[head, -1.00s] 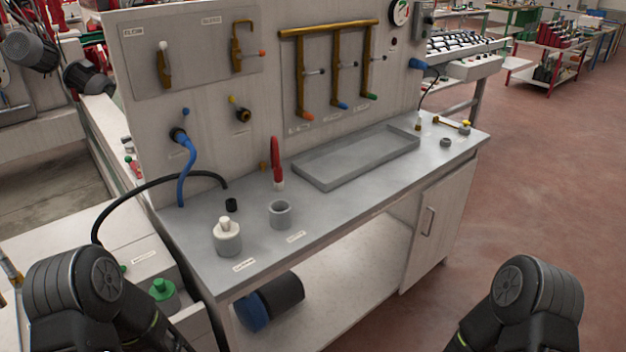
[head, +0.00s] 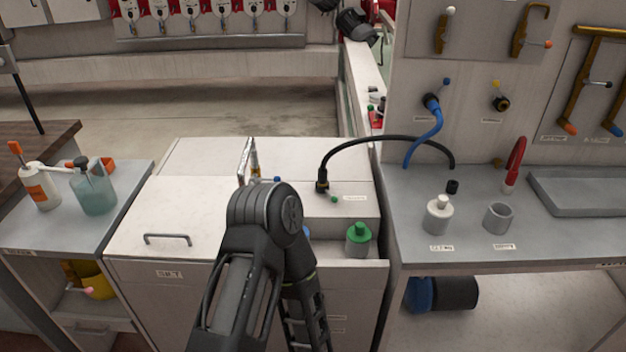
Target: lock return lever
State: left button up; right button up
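Several levers are on the upright panel at the right, and I cannot tell which is the return lever because the labels are too small to read. A brass lever with a white knob (head: 443,32) is at the upper left of the panel. To its right is a brass lever with an orange tip (head: 532,34). Brass piping (head: 597,32) at the right edge carries an orange-tipped lever (head: 562,115) and a blue-tipped lever (head: 614,118). A link of my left arm shows at bottom centre, but its gripper is out of view. My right gripper is out of view.
A grey bench (head: 430,255) below the panel holds a white bottle (head: 438,216), a grey cup (head: 498,218) and a tray (head: 580,208). A white cabinet (head: 170,215) with a black hose (head: 365,140) stands at centre. Bottles (head: 93,195) stand on a left counter (head: 60,240).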

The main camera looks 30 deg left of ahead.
aim_at(331, 196)
jog(key=u, duration=0.9)
